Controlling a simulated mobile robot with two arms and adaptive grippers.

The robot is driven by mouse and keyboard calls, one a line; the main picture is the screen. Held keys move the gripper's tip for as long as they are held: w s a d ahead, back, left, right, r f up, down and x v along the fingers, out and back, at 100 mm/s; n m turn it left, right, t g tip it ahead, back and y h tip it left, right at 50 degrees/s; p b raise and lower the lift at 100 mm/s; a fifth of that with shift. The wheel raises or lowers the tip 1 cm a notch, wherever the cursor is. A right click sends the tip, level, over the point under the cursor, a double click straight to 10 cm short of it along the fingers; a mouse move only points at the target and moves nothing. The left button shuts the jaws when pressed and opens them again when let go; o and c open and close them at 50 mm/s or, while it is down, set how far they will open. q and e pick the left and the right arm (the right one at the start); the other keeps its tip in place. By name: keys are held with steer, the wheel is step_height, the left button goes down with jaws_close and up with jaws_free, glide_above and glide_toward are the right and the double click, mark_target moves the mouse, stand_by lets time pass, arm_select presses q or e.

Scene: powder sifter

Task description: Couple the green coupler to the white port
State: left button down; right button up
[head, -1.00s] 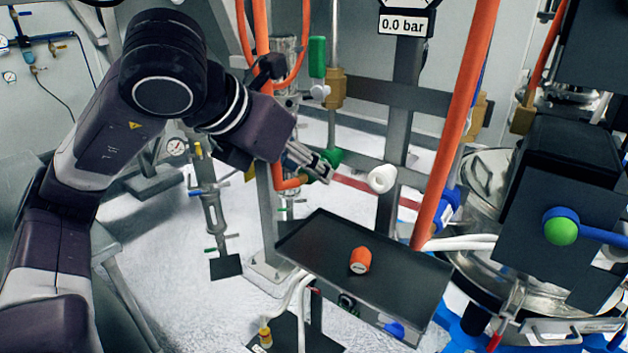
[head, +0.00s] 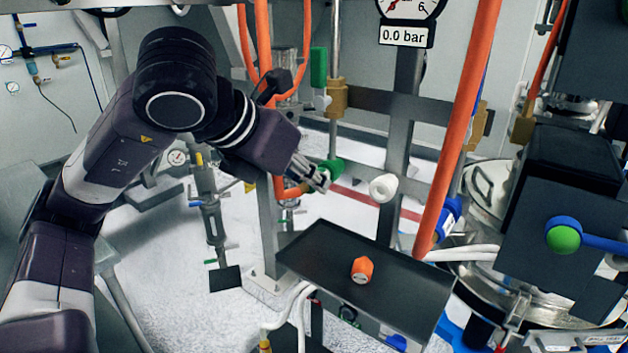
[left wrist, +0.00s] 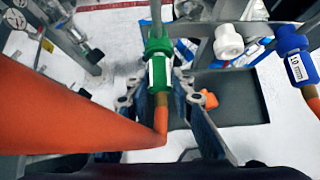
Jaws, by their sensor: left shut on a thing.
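The green coupler (head: 333,168) is at the fingertips of my left gripper (head: 316,176), on the end of an orange hose. In the left wrist view the green coupler (left wrist: 158,62) has a white label and points away from me. The two fingers of the left gripper (left wrist: 160,98) are on either side of its lower part and shut on it. The white port (head: 383,187) is to the right of the coupler, with a clear gap between them. It also shows in the left wrist view (left wrist: 228,42), right of the coupler. My right gripper is not in view.
A dark tray (head: 320,245) below the port carries an orange piece (head: 362,270). A thick orange hose (head: 462,130) hangs right of the port. A blue coupler (left wrist: 290,48) is at the right in the left wrist view. A gauge reading 0.0 bar (head: 403,35) is above.

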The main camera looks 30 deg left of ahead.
mark_target(298, 195)
arm_select(q)
steer(key=c, duration=2.4)
jaws_free()
jaws_close()
steer(key=shift+s, duration=0.15)
steer(key=shift+s+a+b, duration=0.2)
steer(key=shift+s+b, duration=0.3)
steer(key=shift+s, duration=1.6)
steer(key=shift+w+f, duration=0.1)
